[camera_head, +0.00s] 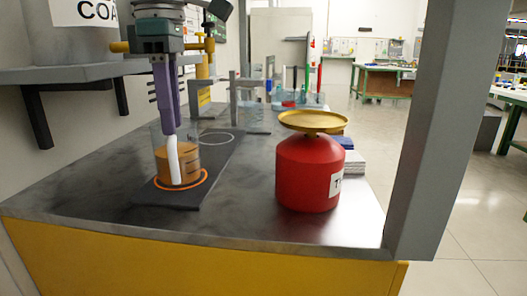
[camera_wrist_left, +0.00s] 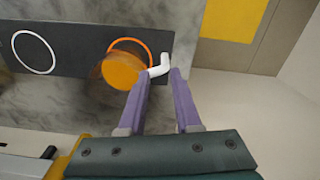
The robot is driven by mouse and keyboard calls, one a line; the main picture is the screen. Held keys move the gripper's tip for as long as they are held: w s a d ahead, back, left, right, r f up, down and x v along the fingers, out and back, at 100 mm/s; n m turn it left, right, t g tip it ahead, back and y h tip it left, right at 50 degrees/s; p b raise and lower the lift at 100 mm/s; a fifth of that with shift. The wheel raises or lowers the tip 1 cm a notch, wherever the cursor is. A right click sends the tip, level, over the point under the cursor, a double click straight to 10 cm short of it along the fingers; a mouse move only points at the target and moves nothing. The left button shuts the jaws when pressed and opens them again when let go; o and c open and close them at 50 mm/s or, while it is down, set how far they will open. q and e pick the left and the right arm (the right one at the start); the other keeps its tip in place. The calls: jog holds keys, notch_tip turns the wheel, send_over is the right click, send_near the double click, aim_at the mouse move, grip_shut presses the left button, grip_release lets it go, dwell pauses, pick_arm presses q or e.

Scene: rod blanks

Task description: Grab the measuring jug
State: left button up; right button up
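The measuring jug (camera_head: 189,158) is clear, with orange liquid and a white handle. It stands upright on the orange ring of a dark mat (camera_head: 205,172) on the bench. In the left wrist view the jug (camera_wrist_left: 121,72) is seen from above, its handle toward my fingers. My left gripper (camera_head: 171,132) points down over the handle in the head view. In the wrist view its purple fingers (camera_wrist_left: 160,72) are apart, with the white handle (camera_wrist_left: 160,67) at the gap between their tips. I cannot tell whether either finger touches it. My right gripper is not in view.
A red canister (camera_head: 308,172) with a wide yellow top stands right of the mat. A grey post (camera_head: 432,130) rises at the bench's right corner. A grey shelf (camera_head: 85,70) juts in at the left. An empty white ring (camera_head: 213,140) lies behind the jug. The front bench strip is clear.

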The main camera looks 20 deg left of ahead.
aim_at(173, 163)
pick_arm(q)
jog(key=f, duration=0.3)
jog(key=shift+s, duration=0.35)
jog(key=f+b, duration=0.1)
jog(key=f, duration=0.4)
jog(key=shift+s+b, duration=0.2)
jog(key=shift+b, duration=0.15)
jog(key=shift+w, duration=0.1)
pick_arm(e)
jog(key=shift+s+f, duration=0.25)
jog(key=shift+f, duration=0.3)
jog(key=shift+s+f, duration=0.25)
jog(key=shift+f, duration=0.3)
pick_arm(q)
jog(key=shift+c, duration=0.4)
grip_shut()
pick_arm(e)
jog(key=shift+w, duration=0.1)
